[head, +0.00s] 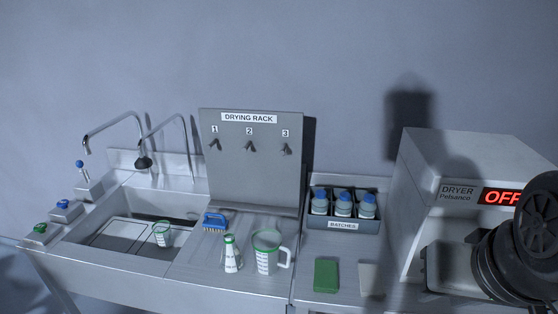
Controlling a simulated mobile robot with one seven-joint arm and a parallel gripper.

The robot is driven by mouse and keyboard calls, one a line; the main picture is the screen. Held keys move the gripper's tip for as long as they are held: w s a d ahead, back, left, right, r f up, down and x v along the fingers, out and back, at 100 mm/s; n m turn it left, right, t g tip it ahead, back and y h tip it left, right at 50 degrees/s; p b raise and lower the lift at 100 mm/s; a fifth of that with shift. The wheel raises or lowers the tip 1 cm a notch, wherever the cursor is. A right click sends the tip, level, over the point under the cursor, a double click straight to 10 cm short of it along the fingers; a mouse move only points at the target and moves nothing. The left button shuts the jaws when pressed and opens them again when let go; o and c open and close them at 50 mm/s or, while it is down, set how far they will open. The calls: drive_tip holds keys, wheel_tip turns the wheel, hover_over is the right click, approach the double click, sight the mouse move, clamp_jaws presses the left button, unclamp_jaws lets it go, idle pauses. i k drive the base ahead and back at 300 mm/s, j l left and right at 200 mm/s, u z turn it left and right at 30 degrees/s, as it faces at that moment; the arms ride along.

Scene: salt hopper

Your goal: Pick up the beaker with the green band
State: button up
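A small clear beaker (161,234) with a green band at its rim stands in the sink at the left, towards the basin's right side. A conical flask (231,256) with green at its neck stands on the counter right of the sink. Beside it is a larger measuring jug (266,258) with a green rim and a handle on its right. All three look upright. My gripper's fingers are not in view. Dark round links of my arm show at the right edge, in front of the dryer and far from the beaker.
The sink (103,207) has two curved taps above it. A drying rack (252,180) with three numbered pegs stands behind a blue brush (214,222). A batches box (343,226) holds blue-capped bottles. A green block (326,275) lies before it. The dryer (452,165) reads OFF.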

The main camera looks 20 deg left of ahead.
sight(163, 232)
drive_tip(key=j+u, duration=0.15)
drive_tip(key=u, duration=1.55)
drive_tip(key=i+j+z, duration=0.2)
drive_tip(key=z, duration=0.6)
drive_tip(key=i+j+z, duration=0.15)
drive_tip(key=j+z, duration=0.15)
drive_tip(key=j, duration=0.2)
drive_tip(key=i+j+z, duration=0.1)
drive_tip(key=j+z, duration=0.15)
drive_tip(key=j, duration=0.25)
drive_tip(key=i+j, duration=0.1)
drive_tip(key=j, duration=0.95)
drive_tip(key=i+j+z, duration=0.15)
drive_tip(key=j, duration=0.85)
